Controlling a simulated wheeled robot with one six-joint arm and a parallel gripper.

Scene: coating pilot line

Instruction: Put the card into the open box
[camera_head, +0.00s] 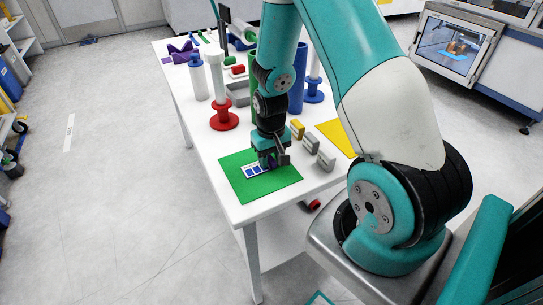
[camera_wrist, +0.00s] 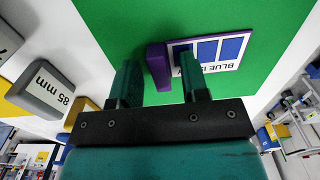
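The card (camera_head: 256,170) is white with blue rectangles and lies on a green mat (camera_head: 270,186) near the table's front edge. In the wrist view the card (camera_wrist: 222,46) shows part of its print, "BLUE IS". A purple upright piece (camera_wrist: 158,66) stands at the card's edge; I cannot tell if it is fixed to it. My gripper (camera_head: 274,163) is low over the card's right end. In the wrist view its fingers (camera_wrist: 158,82) are apart, with the purple piece between them, closer to the right finger. A grey tray-like container (camera_head: 238,95) stands farther back; I cannot tell if it is the open box.
Grey and yellow blocks (camera_head: 310,144) stand right of my gripper; one reads "85 mm" in the wrist view (camera_wrist: 48,92). A yellow mat (camera_head: 340,136) lies beyond them. A red spool (camera_head: 224,118) and blue and white cylinders stand behind. The mat's front part is clear.

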